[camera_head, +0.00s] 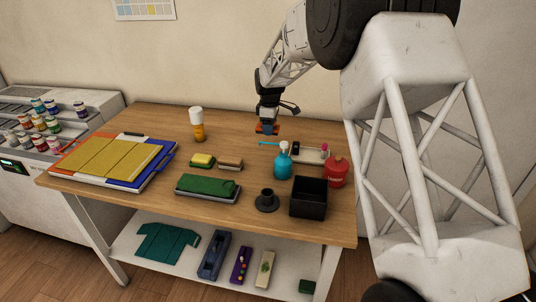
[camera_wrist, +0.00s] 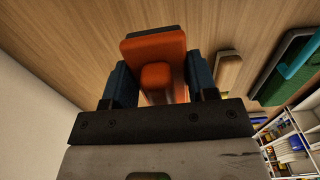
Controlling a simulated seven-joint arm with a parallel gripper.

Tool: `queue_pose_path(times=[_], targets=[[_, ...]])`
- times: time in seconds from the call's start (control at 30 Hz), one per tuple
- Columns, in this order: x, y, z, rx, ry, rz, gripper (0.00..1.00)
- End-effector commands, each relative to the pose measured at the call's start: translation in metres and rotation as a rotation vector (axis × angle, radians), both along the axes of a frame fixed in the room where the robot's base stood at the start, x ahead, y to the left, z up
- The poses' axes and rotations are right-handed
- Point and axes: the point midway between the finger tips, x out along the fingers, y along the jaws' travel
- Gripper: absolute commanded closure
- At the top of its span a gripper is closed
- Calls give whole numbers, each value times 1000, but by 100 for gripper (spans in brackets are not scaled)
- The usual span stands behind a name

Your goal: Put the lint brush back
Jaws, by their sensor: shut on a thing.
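My gripper (camera_head: 267,127) is above the back right part of the wooden table. Its two blue fingers, seen in the wrist view (camera_wrist: 155,85), are shut on an orange piece with a broad flat head and a rounded block, which looks like the lint brush (camera_wrist: 153,47). In the head view only a little of the orange lint brush (camera_head: 275,127) shows below my gripper. It appears just above the table; whether it touches is hard to tell. Its underside is hidden.
A blue bottle (camera_head: 282,161), a red bottle (camera_head: 336,172) and a pale tray (camera_head: 313,155) stand right of my gripper. Nearer are a black box (camera_head: 308,198) and a green-topped tray (camera_head: 208,188). An orange bottle (camera_head: 197,128) stands left. A lower shelf (camera_head: 150,270) holds several items.

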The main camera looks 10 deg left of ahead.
Motion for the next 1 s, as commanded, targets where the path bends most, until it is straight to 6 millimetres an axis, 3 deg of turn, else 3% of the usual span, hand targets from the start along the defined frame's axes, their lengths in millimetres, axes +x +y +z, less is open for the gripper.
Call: queue_pose_path(times=[0.4, 0.8, 1.0], targets=[[1, -1, -2, 0, 0, 0, 70], [1, -1, -44, 0, 0, 0, 70], [1, -1, -50, 0, -1, 0, 70]])
